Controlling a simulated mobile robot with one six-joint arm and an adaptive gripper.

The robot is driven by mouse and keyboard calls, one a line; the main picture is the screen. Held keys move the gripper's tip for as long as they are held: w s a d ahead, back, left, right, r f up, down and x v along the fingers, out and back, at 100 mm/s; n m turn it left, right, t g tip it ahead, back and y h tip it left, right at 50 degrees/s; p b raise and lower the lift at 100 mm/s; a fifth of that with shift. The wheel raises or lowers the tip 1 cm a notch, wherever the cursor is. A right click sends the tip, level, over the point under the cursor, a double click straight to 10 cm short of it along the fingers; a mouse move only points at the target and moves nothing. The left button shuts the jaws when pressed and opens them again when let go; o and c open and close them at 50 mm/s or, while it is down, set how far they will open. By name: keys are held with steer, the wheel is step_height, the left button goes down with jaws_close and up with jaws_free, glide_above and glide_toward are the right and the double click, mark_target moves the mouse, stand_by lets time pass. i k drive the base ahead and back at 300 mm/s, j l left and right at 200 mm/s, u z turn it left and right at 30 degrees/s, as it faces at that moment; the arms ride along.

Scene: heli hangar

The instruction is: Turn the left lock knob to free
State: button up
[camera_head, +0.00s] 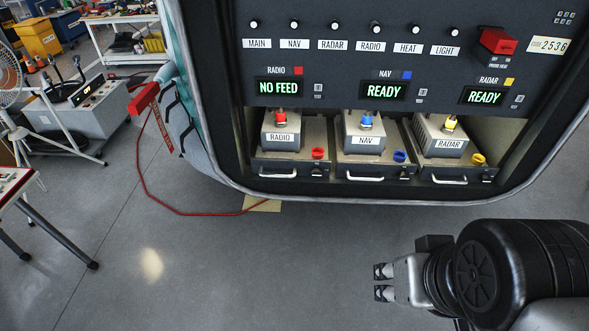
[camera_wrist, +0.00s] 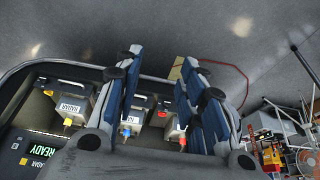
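The left lock knob seems to be the red knob (camera_head: 318,153) on the front of the RADIO tray (camera_head: 290,166), at the left of the lower panel. In the wrist view, the red knob (camera_wrist: 162,113) shows between my fingers, well beyond them. The RADIO box (camera_head: 281,133) sits in its tray with a red plug on top, and the display (camera_head: 279,88) above reads NO FEED. My gripper (camera_head: 381,282) is open and empty, below and right of the trays, away from the knob. In the wrist view, a finger hides part of the RADIO bay.
The NAV box (camera_head: 364,135) with a blue knob (camera_head: 399,156) and the RADAR box (camera_head: 440,134) with a yellow knob (camera_head: 479,159) stand to the right. A red cable (camera_head: 150,194) lies on the floor at left. Open floor lies before the panel.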

mark_target(317, 173)
steer(key=j+u, duration=0.45)
steer(key=j, duration=1.4)
steer(key=k+j, duration=0.05)
